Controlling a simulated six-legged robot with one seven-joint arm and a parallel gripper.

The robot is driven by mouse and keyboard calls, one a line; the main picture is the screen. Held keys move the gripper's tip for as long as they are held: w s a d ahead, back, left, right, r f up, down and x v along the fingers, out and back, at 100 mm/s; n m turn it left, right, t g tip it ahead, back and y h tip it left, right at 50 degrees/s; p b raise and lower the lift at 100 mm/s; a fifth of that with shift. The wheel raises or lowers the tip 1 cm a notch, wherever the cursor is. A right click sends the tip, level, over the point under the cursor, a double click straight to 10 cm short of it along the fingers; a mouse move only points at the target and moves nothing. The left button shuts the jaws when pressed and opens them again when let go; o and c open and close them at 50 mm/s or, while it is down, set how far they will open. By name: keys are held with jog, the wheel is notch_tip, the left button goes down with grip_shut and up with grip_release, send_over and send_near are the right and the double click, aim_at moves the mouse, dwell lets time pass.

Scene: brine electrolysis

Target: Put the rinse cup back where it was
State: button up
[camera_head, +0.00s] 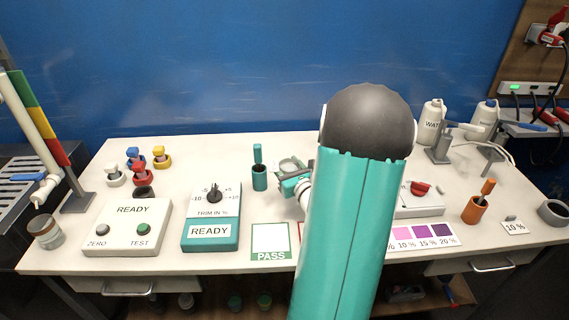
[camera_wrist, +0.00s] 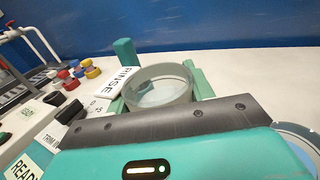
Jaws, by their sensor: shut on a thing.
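The rinse cup is a clear, round, shallow cup. It shows in the wrist view (camera_wrist: 160,88) between my two green fingers, and in the head view (camera_head: 290,164) at the middle of the bench. My gripper (camera_head: 292,178) is shut on the cup and reaches in from the right. The cup looks roughly upright. A white card reading RINSE (camera_wrist: 119,81) lies just left of the cup in the wrist view. I cannot tell whether the cup touches the bench, because my gripper hides its lower part.
A green holder with a stick (camera_head: 259,177) stands close left of the cup. The trim box (camera_head: 212,215) and PASS mat (camera_head: 271,242) are in front and left. Coloured caps (camera_head: 136,163) stand farther left. My arm hides much of the right-centre bench. An orange holder (camera_head: 475,208) stands at right.

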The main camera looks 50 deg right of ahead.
jog(key=shift+s+d, duration=0.1)
jog(key=shift+s, duration=0.1)
jog(key=shift+w+f, duration=0.1)
jog(key=shift+f, duration=3.3)
jog(key=shift+f, duration=0.6)
jog(key=o, duration=1.3)
jog(key=shift+c, duration=0.2)
